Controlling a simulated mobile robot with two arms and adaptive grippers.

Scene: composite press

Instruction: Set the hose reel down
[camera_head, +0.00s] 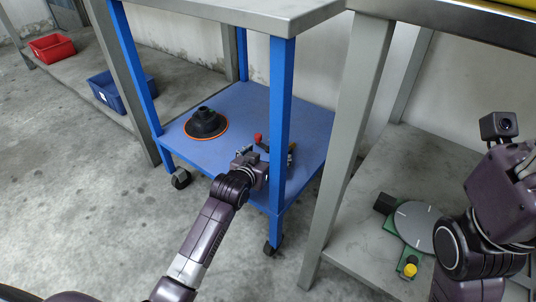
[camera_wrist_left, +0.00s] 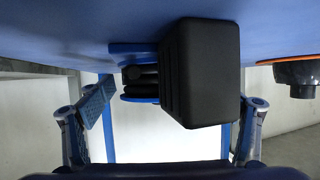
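My left gripper (camera_head: 262,170) is over the front of a blue cart's lower shelf. In the left wrist view its two fingers (camera_wrist_left: 172,112) stand wide apart. A black block (camera_wrist_left: 205,72) is in front of the fingers, and no finger visibly presses on it. Behind it is a piece with stacked black rolls between blue plates (camera_wrist_left: 140,82), possibly the hose reel, next to the shelf surface. In the head view the gripper mostly hides these; a red-tipped part (camera_head: 258,138) shows beside it. My right arm is at the right edge, its gripper out of frame.
A black conical thing with an orange rim (camera_head: 206,124) stands on the blue shelf (camera_head: 240,98), left of my gripper. Blue cart posts (camera_head: 281,110) rise close to the gripper. A grey disc on a green base (camera_head: 418,226) lies on the right shelf. Red (camera_head: 52,47) and blue (camera_head: 106,90) bins stand left.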

